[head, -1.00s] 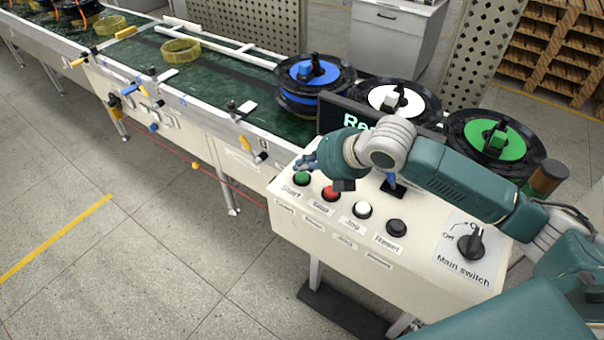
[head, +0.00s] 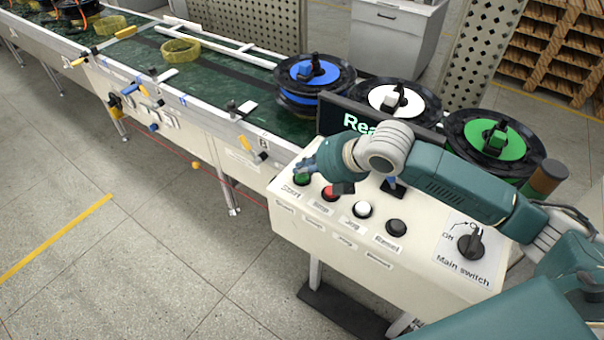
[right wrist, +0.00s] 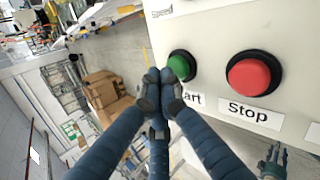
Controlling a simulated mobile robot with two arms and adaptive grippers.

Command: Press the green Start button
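The green Start button (head: 302,180) is at the left end of the white control box (head: 345,262). My right gripper (head: 305,167) is right over it, and its fingers partly cover the button in the head view. In the right wrist view the Start button (right wrist: 181,66) is green in a black ring, and the blue fingers (right wrist: 160,84) are bunched together beside its lower left edge, with nothing between them. I cannot tell whether they touch it. My left gripper is not in the head view; a grey-teal pronged shape low in the right wrist view may be it.
A red Stop button (head: 328,192) is close by on the right, then a white Jog button (head: 362,209), a black Reset button (head: 396,228) and the main switch (head: 470,245). A screen (head: 350,122) and a spool with a green face (head: 500,140) stand behind the arm.

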